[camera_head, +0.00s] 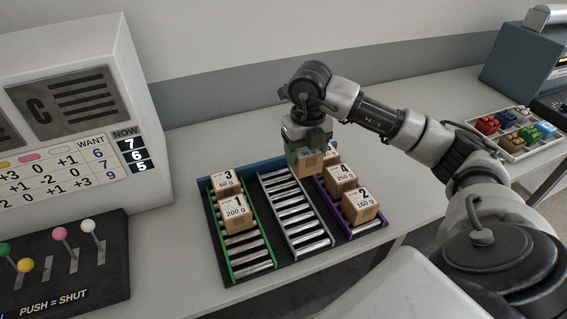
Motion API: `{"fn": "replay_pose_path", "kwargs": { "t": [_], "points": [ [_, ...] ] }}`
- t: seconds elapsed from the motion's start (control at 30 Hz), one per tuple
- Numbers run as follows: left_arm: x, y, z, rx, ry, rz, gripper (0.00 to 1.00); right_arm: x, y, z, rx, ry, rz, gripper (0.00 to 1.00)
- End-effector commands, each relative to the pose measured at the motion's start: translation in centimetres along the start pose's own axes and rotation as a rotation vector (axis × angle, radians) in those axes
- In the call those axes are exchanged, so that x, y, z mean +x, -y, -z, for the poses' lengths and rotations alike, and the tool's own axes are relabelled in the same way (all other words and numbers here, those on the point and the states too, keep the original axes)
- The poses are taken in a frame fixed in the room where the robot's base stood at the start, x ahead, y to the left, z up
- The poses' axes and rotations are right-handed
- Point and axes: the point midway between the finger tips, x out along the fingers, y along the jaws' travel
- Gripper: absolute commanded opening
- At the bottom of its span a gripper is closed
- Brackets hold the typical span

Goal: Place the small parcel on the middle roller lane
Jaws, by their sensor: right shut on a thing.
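My right gripper (306,146) is shut on a small brown parcel (309,162). It points down over the far end of the rollers, between the middle roller lane (293,214) and the purple-edged lane. I cannot tell whether the parcel touches anything below it. The middle lane has grey rails and its visible rollers are bare. The green-edged lane (248,250) on the left bears parcel 3, 60 g (227,181), and parcel 1, 200 g (236,213). The purple-edged lane (340,222) bears parcel 4, 250 g (341,179), and parcel 2, 160 g (359,205). My left gripper is out of view.
A white panel with a number table (60,170) stands at the left. In front of it is a dark board (70,265) with coloured knobs. A tray of coloured blocks (513,133) lies at the right. The table behind the lanes is clear.

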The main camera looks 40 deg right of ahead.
Motion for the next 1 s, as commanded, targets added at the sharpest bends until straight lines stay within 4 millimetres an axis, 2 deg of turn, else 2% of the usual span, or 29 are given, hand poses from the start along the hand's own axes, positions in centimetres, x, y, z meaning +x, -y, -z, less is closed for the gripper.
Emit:
{"fn": "replay_pose_path", "kwargs": {
  "t": [0.03, 0.13, 0.33, 0.5, 0.57, 0.77, 1.0],
  "points": [
    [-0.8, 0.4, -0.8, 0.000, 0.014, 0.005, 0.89, 0.4, -0.9, -1.0, -0.001, -0.003, -0.005, 0.39],
    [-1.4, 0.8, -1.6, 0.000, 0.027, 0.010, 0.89, 1.8, -2.3, -2.9, -0.001, -0.003, -0.004, 0.39],
    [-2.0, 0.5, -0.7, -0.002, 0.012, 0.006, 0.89, 3.8, -4.0, -5.5, 0.001, 0.000, -0.001, 0.39],
    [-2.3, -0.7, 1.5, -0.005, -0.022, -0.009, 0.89, 4.9, -4.4, -6.1, 0.001, -0.002, 0.002, 0.39],
    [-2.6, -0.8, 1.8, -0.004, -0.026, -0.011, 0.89, 5.7, -4.4, -6.0, 0.000, -0.004, 0.001, 0.39],
    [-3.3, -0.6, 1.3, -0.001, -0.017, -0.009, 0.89, 8.2, -4.3, -6.0, 0.001, -0.001, 0.002, 0.39],
    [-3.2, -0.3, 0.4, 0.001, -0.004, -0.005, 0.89, 8.5, -4.3, -6.1, 0.000, 0.001, 0.002, 0.39]
  ]
}}
